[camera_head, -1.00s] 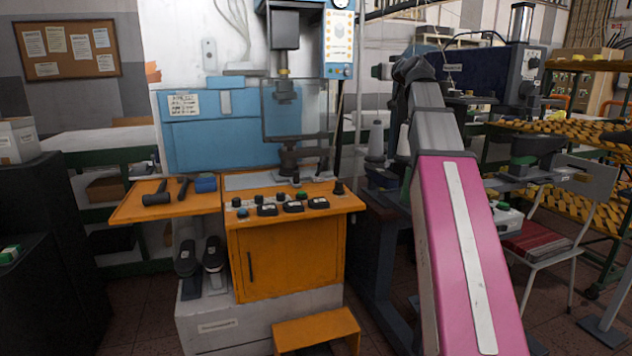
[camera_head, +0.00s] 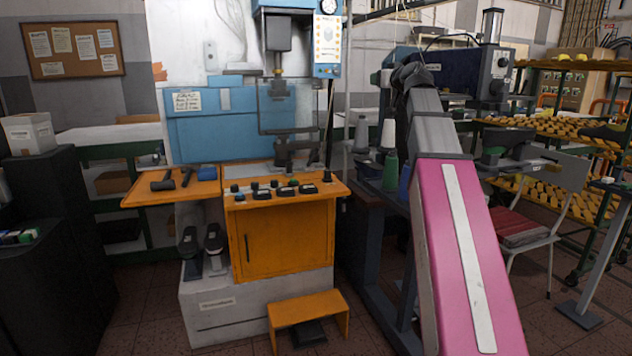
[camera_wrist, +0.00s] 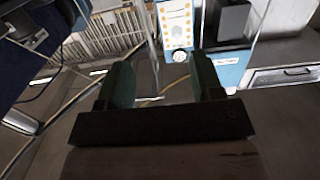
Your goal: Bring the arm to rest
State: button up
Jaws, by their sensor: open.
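My gripper (camera_wrist: 161,78) shows in the wrist view as two dark green fingers, spread well apart with nothing between them. Beyond the fingers are a white panel with orange marks and a blue part of the machine. In the head view my arm, with its pink link (camera_head: 466,260), rises from the lower right and ends in a dark joint near the top. The gripper is hidden there, behind that joint.
An orange, white and blue press machine (camera_head: 285,240) stands left of my arm, with an orange step (camera_head: 308,312) before it. Dark cabinets (camera_head: 70,240) stand left.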

jog(key=s+a+f+m+g+h, duration=0.15)
jog(key=f+g, duration=0.25)
jog(key=f, duration=1.6)
jog(key=s+a+f+g+h, duration=0.1)
jog(key=s+a+f+g, duration=0.2)
jog(key=f, duration=1.7)
jog(key=s+f+m+g+h, duration=0.1)
jog(key=s+f+g, duration=0.4)
jog(key=s+f, duration=0.6)
jog(key=s+d+f+m+g+h, duration=0.1)
jog(key=s+f+g, duration=0.3)
jog(key=s+f, duration=0.8)
notch_tip(320, 180, down, 7)
jog(key=shift+d+f+g+h, duration=0.15)
jog(key=shift+g+h, duration=0.25)
jog(key=shift+h, duration=0.05)
